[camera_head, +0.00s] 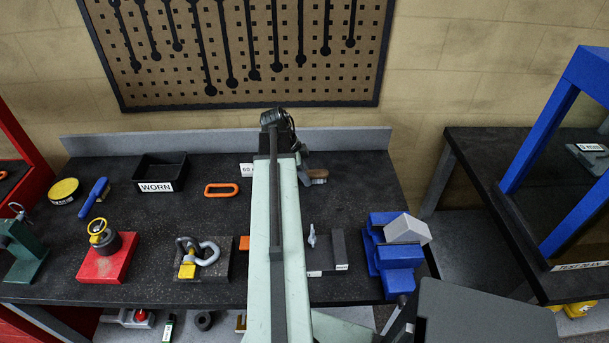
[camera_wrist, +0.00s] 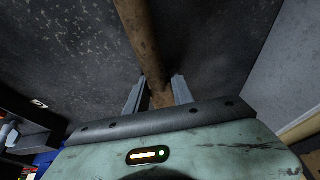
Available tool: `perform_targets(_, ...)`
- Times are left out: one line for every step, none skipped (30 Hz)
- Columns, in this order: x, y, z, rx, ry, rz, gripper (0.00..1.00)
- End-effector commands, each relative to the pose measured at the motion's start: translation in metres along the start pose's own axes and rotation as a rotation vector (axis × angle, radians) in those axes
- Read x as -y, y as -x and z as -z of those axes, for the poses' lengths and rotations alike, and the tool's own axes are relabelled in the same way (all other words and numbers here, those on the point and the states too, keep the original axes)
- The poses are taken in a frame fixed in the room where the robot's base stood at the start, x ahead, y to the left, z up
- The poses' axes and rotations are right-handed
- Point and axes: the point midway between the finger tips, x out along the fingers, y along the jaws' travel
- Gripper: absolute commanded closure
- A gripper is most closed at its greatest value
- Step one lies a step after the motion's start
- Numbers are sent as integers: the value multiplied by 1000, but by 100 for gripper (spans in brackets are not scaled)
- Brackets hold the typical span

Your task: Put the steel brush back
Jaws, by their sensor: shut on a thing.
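My gripper (camera_wrist: 158,92) is shut on a brown, worn wooden handle in the wrist view, which I take to be the steel brush (camera_wrist: 141,35). The handle runs between the two grey fingers and out past the top edge of the picture. In the head view my arm reaches over the workbench (camera_head: 345,195) towards its back. A short brown end of the brush (camera_head: 319,175) shows just right of my wrist. The bristles cannot be made out, and my arm hides part of the bench.
On the bench stand a black tray labelled WORN (camera_head: 160,172), an orange link (camera_head: 221,190), a red block (camera_head: 108,257), a shackle (camera_head: 196,255) on a dark block and a blue vise (camera_head: 395,255). A pegboard (camera_head: 240,50) hangs behind. Bare bench lies right of my wrist.

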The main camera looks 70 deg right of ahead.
Motion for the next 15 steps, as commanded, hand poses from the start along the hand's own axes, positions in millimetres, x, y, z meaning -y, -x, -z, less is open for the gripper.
perform_targets(-12, -11, -5, 24, 0, -32, 63)
perform_targets(-13, -11, -5, 24, 0, -32, 55)
perform_targets(-13, -11, -5, 24, 0, -32, 46)
perform_targets(-13, -11, -5, 24, -1, -32, 46)
perform_targets(-13, -11, -5, 25, -1, -32, 46)
perform_targets(-13, -10, -5, 25, -1, -32, 46)
perform_targets(-13, -10, -5, 25, -1, -32, 46)
perform_targets(-13, -8, -4, 24, -1, -32, 46)
perform_targets(-13, -5, -4, 24, -1, -31, 46)
perform_targets(-14, -2, -4, 23, -1, -30, 46)
perform_targets(-14, 1, -3, 23, -2, -29, 46)
perform_targets(-14, 7, -3, 22, -2, -28, 46)
perform_targets(-14, 12, -2, 21, -2, -26, 46)
perform_targets(-14, 18, -2, 20, -2, -23, 46)
perform_targets(-13, 27, -1, 18, -2, -20, 46)
